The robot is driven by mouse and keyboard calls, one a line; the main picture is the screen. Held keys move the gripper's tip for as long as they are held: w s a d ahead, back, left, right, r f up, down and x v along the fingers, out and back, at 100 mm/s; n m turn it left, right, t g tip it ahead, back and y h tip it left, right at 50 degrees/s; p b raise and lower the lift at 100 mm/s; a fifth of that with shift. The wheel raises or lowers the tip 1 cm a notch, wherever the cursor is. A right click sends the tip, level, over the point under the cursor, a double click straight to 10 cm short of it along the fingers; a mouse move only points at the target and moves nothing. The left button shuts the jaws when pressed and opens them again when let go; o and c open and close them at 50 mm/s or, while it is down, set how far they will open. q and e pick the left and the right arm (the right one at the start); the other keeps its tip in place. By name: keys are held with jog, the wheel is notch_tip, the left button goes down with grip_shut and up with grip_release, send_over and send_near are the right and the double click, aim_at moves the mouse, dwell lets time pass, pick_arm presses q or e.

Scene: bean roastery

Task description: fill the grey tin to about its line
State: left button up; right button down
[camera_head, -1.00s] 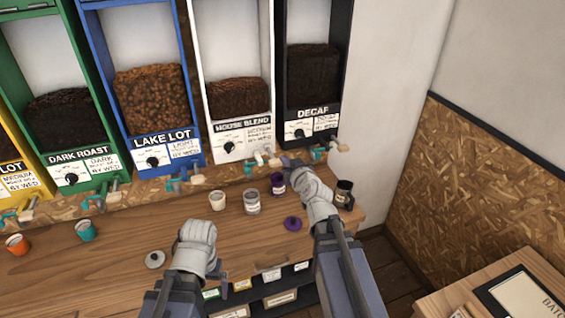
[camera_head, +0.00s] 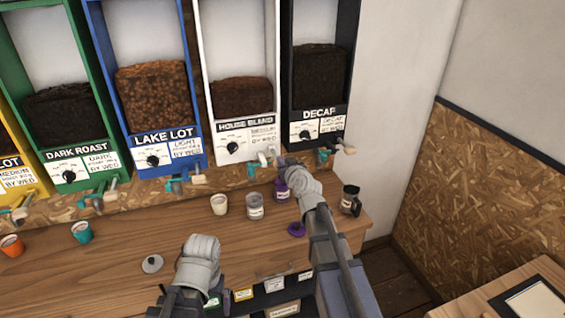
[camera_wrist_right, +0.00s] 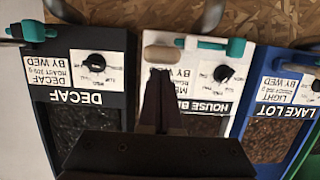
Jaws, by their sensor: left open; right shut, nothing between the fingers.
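The grey tin (camera_head: 255,207) stands open and upright on the counter, in front of the House Blend tap (camera_head: 262,160); its fill level and line are too small to read. A grey lid (camera_head: 152,263) lies to its left. My right gripper (camera_head: 283,163) is shut and empty beside that tap. In the right wrist view its fingertips (camera_wrist_right: 161,72) are close to the tap's wooden handle (camera_wrist_right: 160,53); I cannot tell if they touch. My left gripper (camera_head: 203,243) is open and empty over the counter front, its fingers mostly hidden.
A purple tin (camera_head: 281,192) stands right of the grey tin, partly behind my right arm, with a purple lid (camera_head: 296,229) in front. A cream cup (camera_head: 220,205) is left of it, a dark jug (camera_head: 350,200) at the right end. Teal (camera_head: 82,232) and orange (camera_head: 12,245) cups stand far left.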

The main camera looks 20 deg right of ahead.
jog(key=shift+f, duration=0.15)
dwell(0.3)
jog(key=shift+s+f+b, duration=0.1)
jog(key=shift+f+b, duration=0.1)
jog(key=shift+b, duration=0.15)
jog(key=shift+f, duration=0.2)
notch_tip(320, 180, down, 6)
jog(key=b, duration=0.6)
jog(key=shift+s+a+r, duration=0.15)
jog(key=shift+r, duration=0.05)
dwell(5.8)
